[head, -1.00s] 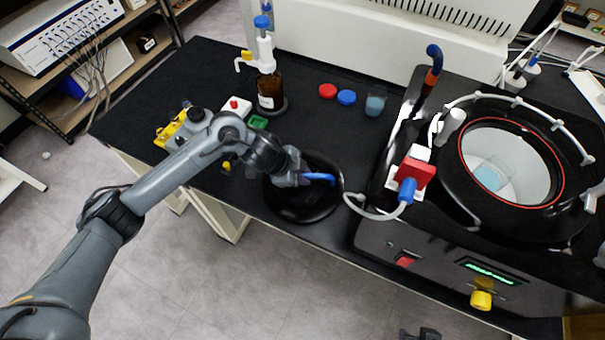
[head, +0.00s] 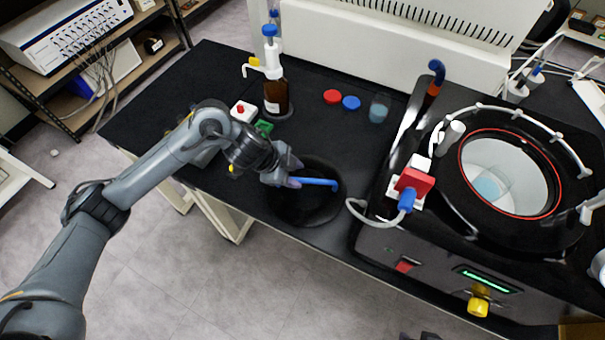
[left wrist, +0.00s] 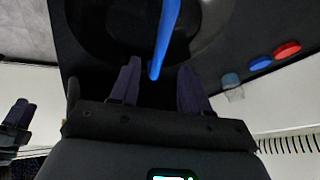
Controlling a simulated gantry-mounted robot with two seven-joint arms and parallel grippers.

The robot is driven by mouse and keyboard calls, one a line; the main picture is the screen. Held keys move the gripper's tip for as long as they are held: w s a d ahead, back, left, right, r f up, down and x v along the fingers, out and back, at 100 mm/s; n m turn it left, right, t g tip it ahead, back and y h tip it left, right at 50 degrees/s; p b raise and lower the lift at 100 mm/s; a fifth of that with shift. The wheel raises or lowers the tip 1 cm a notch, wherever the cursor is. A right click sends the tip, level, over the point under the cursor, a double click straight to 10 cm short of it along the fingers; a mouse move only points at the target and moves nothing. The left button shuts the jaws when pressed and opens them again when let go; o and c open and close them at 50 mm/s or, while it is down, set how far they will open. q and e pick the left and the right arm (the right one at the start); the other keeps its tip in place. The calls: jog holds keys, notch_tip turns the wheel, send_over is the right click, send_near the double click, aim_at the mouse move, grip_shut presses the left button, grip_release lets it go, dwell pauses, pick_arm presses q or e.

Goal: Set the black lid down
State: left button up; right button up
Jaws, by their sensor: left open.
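The black lid (head: 308,210) is a dark round disc lying on the black bench near its front edge. A blue handle (head: 318,182) shows on it. My left gripper (head: 292,183) is at the left end of the handle. In the left wrist view the open fingers (left wrist: 159,68) stand apart, with the blue handle (left wrist: 166,35) reaching to between their tips and a gap on each side. The lid (left wrist: 95,28) fills the top of that view. Part of my right gripper (head: 420,336) shows at the bottom edge of the head view, too cut off to judge.
The freeze dryer (head: 385,240) with its open round chamber stands to the right. A brown dispenser bottle (head: 277,97), a red cap (head: 333,97), a blue cap (head: 351,103) and a small beaker (head: 379,108) stand behind the lid. Bench between them is clear.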

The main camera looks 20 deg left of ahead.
pick_arm(q)
jog(key=p+v, duration=0.1)
jog(key=v, duration=0.4)
jog(key=s+d+f+n+t, duration=0.1)
jog(key=s+d+n+t, duration=0.1)
jog(key=d, duration=0.3)
jog(key=s+d+f+n+t, duration=0.2)
jog(key=d+t, duration=0.1)
jog(key=d, duration=0.3)
jog(key=s+a+f+n+g+y, duration=0.1)
jog(key=s+a+f+n+g, duration=0.1)
jog(key=s, duration=0.4)
jog(key=s+a+f+n+g+y, duration=0.2)
jog(key=s+a+f+n, duration=0.1)
jog(key=s+a, duration=0.3)
jog(key=s+a+f+n+g+y, duration=0.1)
jog(key=s+a+f+n, duration=0.1)
jog(key=s+a+n, duration=0.2)
jog(key=s, duration=0.3)
jog(key=shift+f+g, duration=0.4)
jog(key=shift+s+a+r, duration=0.1)
